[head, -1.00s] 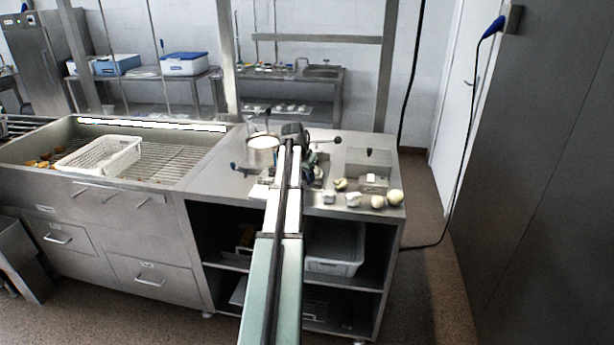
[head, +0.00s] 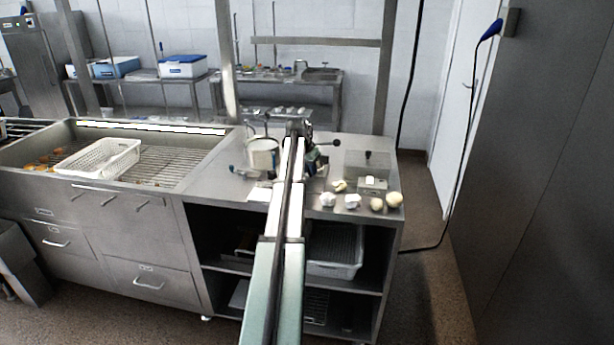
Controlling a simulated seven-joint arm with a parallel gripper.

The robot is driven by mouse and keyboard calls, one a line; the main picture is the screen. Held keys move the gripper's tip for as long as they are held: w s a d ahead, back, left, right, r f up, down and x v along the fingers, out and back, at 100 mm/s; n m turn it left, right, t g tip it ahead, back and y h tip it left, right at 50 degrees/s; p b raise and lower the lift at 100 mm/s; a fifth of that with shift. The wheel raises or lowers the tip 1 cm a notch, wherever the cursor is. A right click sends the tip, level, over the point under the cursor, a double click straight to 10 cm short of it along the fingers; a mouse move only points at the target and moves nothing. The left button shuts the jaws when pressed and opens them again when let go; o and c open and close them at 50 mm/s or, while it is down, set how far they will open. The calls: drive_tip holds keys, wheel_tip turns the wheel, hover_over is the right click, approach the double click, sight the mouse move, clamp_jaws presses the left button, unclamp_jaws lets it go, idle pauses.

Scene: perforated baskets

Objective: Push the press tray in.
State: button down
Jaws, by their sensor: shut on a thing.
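The press (head: 315,160) stands on the steel worktop (head: 225,185), a dark machine with a side lever ending in a round knob. My arm covers much of it in the head view. The press tray cannot be made out behind my arm. My gripper (head: 298,128) is the dark end of the arm, seen from behind at the press. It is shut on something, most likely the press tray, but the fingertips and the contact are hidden.
Pale dough balls (head: 394,199) and white lumps (head: 352,201) lie along the front right edge, before a clear box (head: 368,165). A basket (head: 100,157) sits in the left basin.

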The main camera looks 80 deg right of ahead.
drive_tip(key=shift+d+r, duration=0.1)
drive_tip(key=shift+d, duration=1)
drive_tip(key=c, duration=1)
unclamp_jaws()
drive_tip(key=v, duration=1.3)
drive_tip(key=shift+w+a+r, duration=0.1)
drive_tip(key=shift+a+r, duration=0.2)
